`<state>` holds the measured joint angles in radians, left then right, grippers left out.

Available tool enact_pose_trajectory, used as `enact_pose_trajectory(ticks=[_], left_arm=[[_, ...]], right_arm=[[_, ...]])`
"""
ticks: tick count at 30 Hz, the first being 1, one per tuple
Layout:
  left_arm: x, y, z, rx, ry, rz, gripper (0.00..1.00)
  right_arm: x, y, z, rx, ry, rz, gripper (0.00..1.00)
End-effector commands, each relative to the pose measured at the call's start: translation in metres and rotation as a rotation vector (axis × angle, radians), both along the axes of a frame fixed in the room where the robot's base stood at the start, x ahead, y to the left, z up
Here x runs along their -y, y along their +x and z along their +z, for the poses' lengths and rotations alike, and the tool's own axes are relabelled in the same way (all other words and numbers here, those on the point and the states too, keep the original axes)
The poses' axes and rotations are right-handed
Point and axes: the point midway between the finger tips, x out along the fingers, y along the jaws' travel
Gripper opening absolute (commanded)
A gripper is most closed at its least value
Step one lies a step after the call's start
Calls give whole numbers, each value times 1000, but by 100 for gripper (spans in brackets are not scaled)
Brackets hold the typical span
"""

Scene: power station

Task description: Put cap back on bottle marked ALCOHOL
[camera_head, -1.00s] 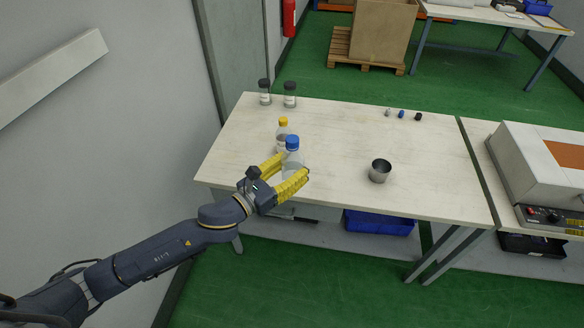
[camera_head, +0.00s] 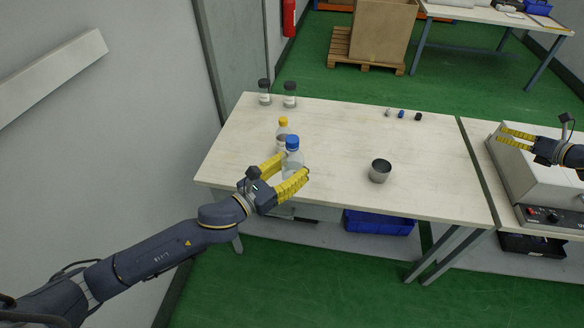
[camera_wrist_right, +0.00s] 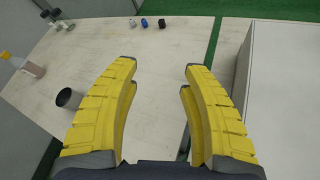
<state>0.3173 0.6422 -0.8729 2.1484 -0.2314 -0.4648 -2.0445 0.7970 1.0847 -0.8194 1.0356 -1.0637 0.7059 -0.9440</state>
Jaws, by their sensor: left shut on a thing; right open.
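My left gripper (camera_head: 292,174) is shut on a clear bottle with a blue top (camera_head: 292,144), upright near the table's front left. Another bottle with a yellow top (camera_head: 283,125) stands just behind it, partly hidden. No label is readable, so I cannot tell which bottle is marked ALCOHOL. Three small caps lie loose at the table's back right: a grey cap (camera_head: 388,111), a blue cap (camera_head: 401,114) and a black cap (camera_head: 418,117). My right gripper (camera_head: 501,137) is open and empty above the machine at right. The right wrist view shows the caps beyond its fingers (camera_wrist_right: 159,65).
A metal cup (camera_head: 380,172) stands on the table (camera_head: 336,140), right of the held bottle. Two dark-topped jars (camera_head: 264,95) (camera_head: 290,97) stand at the back left. A grey machine (camera_head: 520,180) fills the right bench. The table's middle is clear.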

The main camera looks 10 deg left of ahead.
Motion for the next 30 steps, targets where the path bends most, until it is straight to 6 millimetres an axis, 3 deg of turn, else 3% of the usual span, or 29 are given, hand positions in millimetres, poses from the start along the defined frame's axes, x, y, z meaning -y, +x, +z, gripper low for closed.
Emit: enact_pose_trajectory(ticks=[3, 15, 23, 30], left_arm=[[0, 0, 0, 1, -1, 0, 0], [0, 0, 1, 1, -1, 0, 0], [0, 0, 0, 1, -1, 0, 0], [0, 0, 1, 1, -1, 0, 0]], right_arm=[[-51, 15, 5, 21, -40, 123, 46], [-215, 37, 30, 127, -207, 538, 46], [-320, 34, 55, 231, -340, 826, 46], [-414, 16, 82, 351, -486, 1112, 46]])
